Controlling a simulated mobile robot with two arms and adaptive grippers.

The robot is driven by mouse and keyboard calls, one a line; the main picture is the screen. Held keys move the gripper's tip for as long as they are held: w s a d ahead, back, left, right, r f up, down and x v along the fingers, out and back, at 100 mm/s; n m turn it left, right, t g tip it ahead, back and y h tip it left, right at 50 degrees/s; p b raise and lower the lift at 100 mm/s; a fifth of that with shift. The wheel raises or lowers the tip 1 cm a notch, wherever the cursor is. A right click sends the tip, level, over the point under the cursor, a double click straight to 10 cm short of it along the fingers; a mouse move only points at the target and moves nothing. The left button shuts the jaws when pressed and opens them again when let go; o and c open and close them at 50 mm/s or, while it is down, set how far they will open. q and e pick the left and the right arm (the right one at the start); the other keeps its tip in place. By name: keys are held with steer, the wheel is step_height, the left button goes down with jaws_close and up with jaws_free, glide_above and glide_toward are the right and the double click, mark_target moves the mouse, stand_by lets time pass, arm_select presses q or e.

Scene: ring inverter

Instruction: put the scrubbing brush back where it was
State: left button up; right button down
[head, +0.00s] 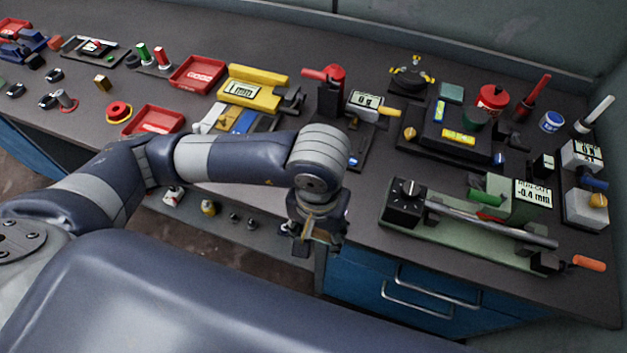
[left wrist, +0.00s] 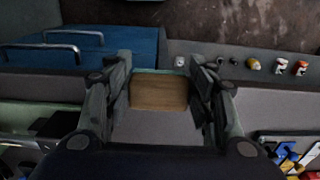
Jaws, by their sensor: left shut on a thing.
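My left gripper (head: 316,232) hangs by the front edge of the workbench, left of the green machine with the long bar. It is shut on the scrubbing brush, whose wooden block (left wrist: 160,92) sits between the two fingers in the left wrist view. Only a small tan part of the brush (head: 322,236) shows in the head view; bristles cannot be made out. My right gripper is not in view.
The dark workbench (head: 365,215) is crowded with tools. The green machine (head: 470,237) stands right of the gripper. Red trays (head: 153,120) and a yellow device (head: 250,90) stand to the left. Blue drawers (head: 400,295) are below, and a lower shelf (head: 225,215) holds small items.

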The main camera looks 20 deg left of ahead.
arm_select(q)
steer(key=w+a+p, duration=0.1)
steer(key=w, duration=0.2)
steer(key=w+a+p, duration=0.1)
steer(key=w+a, duration=0.1)
steer(key=w, duration=0.2)
steer(key=w+a+f+p, duration=0.1)
steer(key=w+p, duration=0.1)
steer(key=w, duration=0.2)
steer(key=shift+w+a, duration=0.15)
steer(key=shift+a, duration=0.1)
steer(key=shift+w+a, duration=0.25)
steer(key=shift+w, duration=0.3)
step_height(320, 180, down, 3)
steer(key=shift+w+p, duration=0.15)
steer(key=shift+p, duration=1.05)
steer(key=shift+a+f, duration=0.1)
steer(key=shift+f, duration=0.2)
steer(key=shift+f, duration=0.1)
steer(key=shift+f, duration=0.1)
steer(key=o, duration=0.9)
steer(key=shift+o, duration=0.2)
